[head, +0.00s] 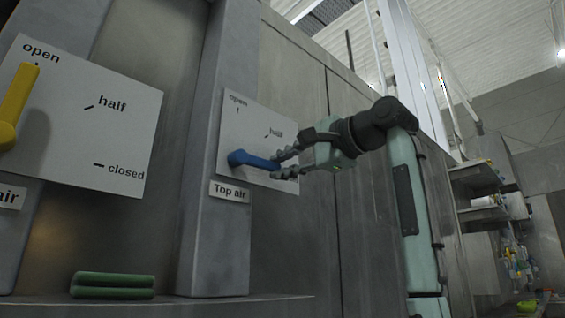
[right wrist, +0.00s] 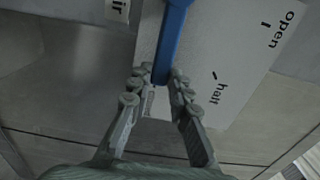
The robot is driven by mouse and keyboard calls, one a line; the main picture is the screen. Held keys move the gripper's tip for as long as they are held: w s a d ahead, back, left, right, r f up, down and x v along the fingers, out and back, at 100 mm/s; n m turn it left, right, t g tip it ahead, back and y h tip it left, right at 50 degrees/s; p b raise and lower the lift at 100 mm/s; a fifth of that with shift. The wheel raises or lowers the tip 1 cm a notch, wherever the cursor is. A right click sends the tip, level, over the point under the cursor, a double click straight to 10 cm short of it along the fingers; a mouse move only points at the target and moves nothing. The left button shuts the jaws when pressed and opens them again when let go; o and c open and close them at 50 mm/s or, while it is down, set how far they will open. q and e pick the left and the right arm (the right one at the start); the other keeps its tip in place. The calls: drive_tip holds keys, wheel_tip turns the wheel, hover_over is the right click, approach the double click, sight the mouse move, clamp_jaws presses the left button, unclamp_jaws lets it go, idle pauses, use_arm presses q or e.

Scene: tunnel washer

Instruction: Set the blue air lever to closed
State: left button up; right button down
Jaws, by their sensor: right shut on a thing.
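The blue air lever (head: 258,161) is on a white plate (head: 231,133) above a "Top air" label (head: 230,191). It points right and slightly down from its pivot at the plate's left, below the "half" mark. The "closed" mark cannot be seen; my gripper covers that part of the plate. My right gripper (head: 282,161) is shut on the lever's free end. In the right wrist view the blue lever (right wrist: 171,40) runs down between the two fingertips (right wrist: 162,80). My left gripper is not in view.
A yellow lever (head: 18,100) points up at "open" on a larger plate (head: 85,120) at the left. Folded green cloth (head: 112,285) lies on the ledge below. A grey pillar (head: 222,245) carries the blue lever's plate. Shelves (head: 472,180) stand far right.

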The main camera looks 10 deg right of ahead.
drive_tip(key=shift+f, duration=0.2)
idle(0.4)
drive_tip(key=c, duration=1.4)
unclamp_jaws()
drive_tip(key=shift+s+d, duration=0.1)
drive_tip(key=v, duration=1.2)
